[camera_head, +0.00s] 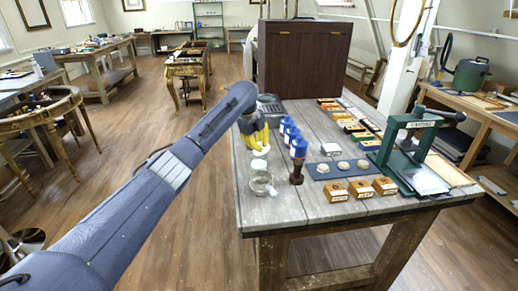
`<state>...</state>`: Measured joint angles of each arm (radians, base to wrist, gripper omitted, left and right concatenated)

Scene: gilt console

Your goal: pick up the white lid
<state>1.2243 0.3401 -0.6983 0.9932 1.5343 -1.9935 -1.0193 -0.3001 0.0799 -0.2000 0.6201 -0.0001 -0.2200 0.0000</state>
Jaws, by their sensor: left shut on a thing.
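My left arm reaches in from the lower left, and its gripper (259,148) with yellow fingers points down over the left edge of the workbench (310,207). The fingers are shut on a small white piece, the white lid (261,152), at their tips; it is small and partly covered. A pale round disc (259,165) shows just below the fingertips, towards the front. A small clear glass jar (262,184) stands open in front of that disc. My right gripper is not in view.
Several blue-topped bottles (298,150) stand just right of the gripper. A blue mat (338,169) with pale round pieces, wooden blocks (361,190) and a green press (409,150) lie further right. A dark cabinet panel (302,60) rises behind. The bench's front left corner is clear.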

